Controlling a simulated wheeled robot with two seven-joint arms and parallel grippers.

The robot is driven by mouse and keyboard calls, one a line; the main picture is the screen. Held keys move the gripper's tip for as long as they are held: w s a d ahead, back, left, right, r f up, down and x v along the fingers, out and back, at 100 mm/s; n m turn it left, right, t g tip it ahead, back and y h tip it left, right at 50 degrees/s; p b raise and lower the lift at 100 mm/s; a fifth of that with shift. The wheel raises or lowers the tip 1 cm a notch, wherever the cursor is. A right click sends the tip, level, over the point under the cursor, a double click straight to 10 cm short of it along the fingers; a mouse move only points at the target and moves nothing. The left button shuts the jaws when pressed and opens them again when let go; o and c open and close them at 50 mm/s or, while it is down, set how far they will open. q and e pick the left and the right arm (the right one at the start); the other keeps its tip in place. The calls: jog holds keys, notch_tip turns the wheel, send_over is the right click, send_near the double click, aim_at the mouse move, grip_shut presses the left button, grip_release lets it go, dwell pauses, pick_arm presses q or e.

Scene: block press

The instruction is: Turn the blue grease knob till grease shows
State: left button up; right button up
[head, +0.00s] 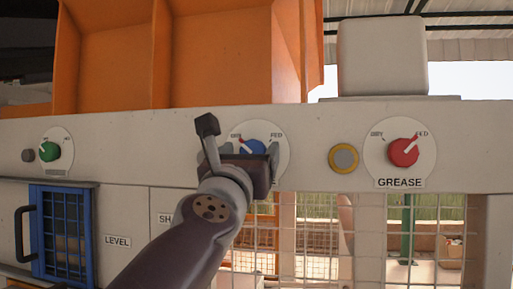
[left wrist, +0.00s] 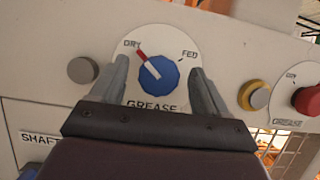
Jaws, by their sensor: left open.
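The blue grease knob (head: 254,147) sits on a round white dial on the machine's pale panel. It also shows in the left wrist view (left wrist: 160,78), where its red and white pointer is turned up-left to DRY; FED is at the upper right. My left gripper (head: 245,154) is in front of the dial and hides its lower part in the head view. In the left wrist view the gripper (left wrist: 157,76) is open, one finger on each side of the knob, with gaps between. No grease shows. My right gripper is not in view.
A red knob (head: 403,152) on another GREASE dial points to FED at the right. A yellow-ringed button (head: 343,158) lies between the dials. A green knob (head: 50,151) is at the left. A blue-framed grille door (head: 62,235) and wire mesh are below.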

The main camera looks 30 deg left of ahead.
pick_arm(q)
jog(key=shift+w+a+f, duration=0.15)
jog(key=shift+w+f, duration=0.1)
jog(key=shift+w, duration=0.6)
jog(key=shift+c, duration=0.9)
jog(key=c, duration=0.8)
jog(key=shift+s, duration=0.2)
jog(key=shift+c, duration=0.2)
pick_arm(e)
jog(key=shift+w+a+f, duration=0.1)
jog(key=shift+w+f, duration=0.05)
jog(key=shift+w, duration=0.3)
